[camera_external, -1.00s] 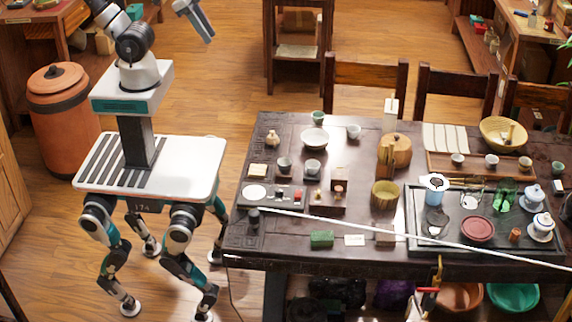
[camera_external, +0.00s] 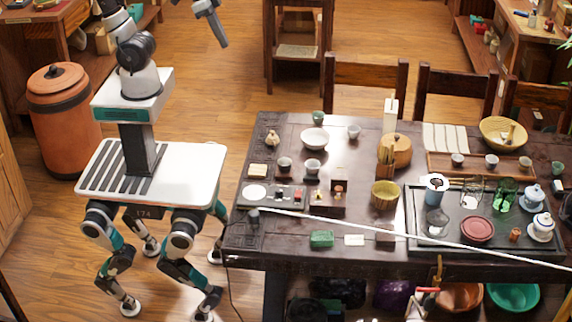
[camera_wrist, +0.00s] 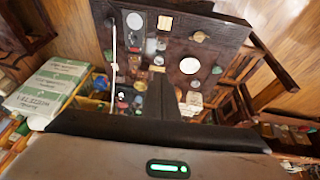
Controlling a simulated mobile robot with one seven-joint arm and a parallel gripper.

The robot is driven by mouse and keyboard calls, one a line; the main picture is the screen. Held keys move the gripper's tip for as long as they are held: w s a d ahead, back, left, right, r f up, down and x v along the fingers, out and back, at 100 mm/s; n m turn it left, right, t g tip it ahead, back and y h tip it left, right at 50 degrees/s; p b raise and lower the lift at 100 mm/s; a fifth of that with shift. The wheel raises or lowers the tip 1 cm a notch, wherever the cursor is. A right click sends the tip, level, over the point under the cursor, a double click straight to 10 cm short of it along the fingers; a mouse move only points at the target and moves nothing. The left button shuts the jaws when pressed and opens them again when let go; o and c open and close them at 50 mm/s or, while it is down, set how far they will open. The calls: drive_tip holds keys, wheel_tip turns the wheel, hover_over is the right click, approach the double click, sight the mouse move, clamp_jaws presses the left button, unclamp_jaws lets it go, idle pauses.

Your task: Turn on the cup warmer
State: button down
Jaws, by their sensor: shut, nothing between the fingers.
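The cup warmer (camera_external: 268,195) is a flat dark unit at the left front of the tea table in the external view. It has a pale round plate (camera_external: 255,191) on its left and a small red control (camera_external: 298,196) toward its right. Whether it is on cannot be told. My gripper (camera_external: 221,43) hangs at the top of the external view, shut and empty, well apart from the table's left side.
The dark table (camera_external: 262,135) carries cups, bowls and a tea tray (camera_external: 462,246). A small dark knob-like object (camera_external: 254,215) stands in front of the warmer. A white cord or rod (camera_external: 400,236) crosses the front. Chairs (camera_external: 365,85) line the far side.

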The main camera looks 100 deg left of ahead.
drive_tip(key=w+d+f+g+h+b, duration=0.1)
drive_tip(key=w+d+f+b, duration=0.25)
drive_tip(key=w+f, duration=0.3)
drive_tip(key=w+d+f+g+h+b, duration=0.1)
drive_tip(key=w+d+f+b, duration=0.3)
drive_tip(key=w, duration=0.4)
drive_tip(key=g+b, duration=0.3)
drive_tip(key=b, duration=0.3)
hover_over(298, 197)
drive_tip(key=a, duration=0.6)
wheel_tip(298, 197, down, 19)
drive_tip(key=shift+r+h, duration=0.2)
drive_tip(key=shift+h, duration=0.1)
drive_tip(key=shift+d, duration=0.1)
drive_tip(key=b+x, duration=0.1)
drive_tip(key=x, duration=0.6)
drive_tip(key=b+x, duration=0.2)
drive_tip(key=x, duration=0.4)
drive_tip(key=shift+w+d+f, duration=0.1)
drive_tip(key=shift+w+f, duration=0.1)
drive_tip(key=shift+f, duration=0.25)
drive_tip(key=shift+d, duration=0.1)
